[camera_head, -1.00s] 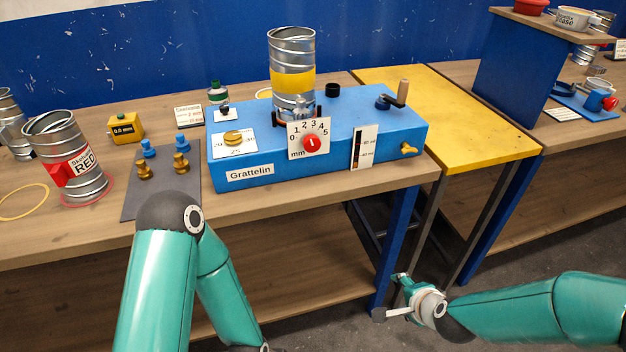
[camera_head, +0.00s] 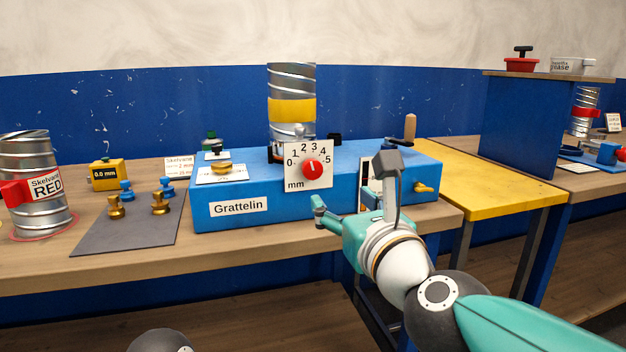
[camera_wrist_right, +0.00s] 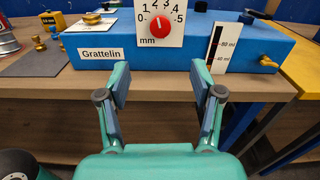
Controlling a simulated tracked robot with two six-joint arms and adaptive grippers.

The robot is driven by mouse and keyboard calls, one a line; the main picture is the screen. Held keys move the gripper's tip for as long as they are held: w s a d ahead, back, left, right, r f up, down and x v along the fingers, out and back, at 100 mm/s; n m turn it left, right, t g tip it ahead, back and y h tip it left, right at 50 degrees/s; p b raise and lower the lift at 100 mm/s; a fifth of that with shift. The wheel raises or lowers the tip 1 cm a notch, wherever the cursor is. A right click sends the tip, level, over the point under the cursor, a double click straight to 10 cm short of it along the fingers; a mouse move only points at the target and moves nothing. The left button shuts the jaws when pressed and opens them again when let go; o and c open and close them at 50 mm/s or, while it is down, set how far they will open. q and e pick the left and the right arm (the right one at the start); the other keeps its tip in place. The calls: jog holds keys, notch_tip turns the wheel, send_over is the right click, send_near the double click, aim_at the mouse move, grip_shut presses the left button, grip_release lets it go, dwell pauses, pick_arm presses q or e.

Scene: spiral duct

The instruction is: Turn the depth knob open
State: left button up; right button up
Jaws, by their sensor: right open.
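The depth knob (camera_head: 312,169) is a round red knob with a pale pointer on a white dial plate (camera_head: 295,184) marked 0 to 5 mm. Its pointer stands about upright, near 2 to 3. The plate is on the front of the blue Grattelin box (camera_head: 262,190). My right gripper (camera_head: 352,187) is open and empty, in front of the box, a little below and right of the knob. In the right wrist view the knob (camera_wrist_right: 160,24) shows above and beyond the spread fingers (camera_wrist_right: 160,80), apart from them. My left gripper is out of view.
A ribbed duct with a yellow band (camera_head: 291,110) stands on the box. A gauge card (camera_wrist_right: 216,48) and a brass tap (camera_head: 424,188) are right of the dial. Brass and blue pegs stand on a grey mat (camera_head: 128,236) at left. A yellow table (camera_head: 490,187) is at right.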

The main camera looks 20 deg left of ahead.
aim_at(314, 171)
jog(key=p+x, duration=0.5)
jog(key=x, duration=1)
jog(key=shift+w+a+f, duration=0.1)
jog(key=shift+w, duration=0.05)
jog(key=c, duration=1.1)
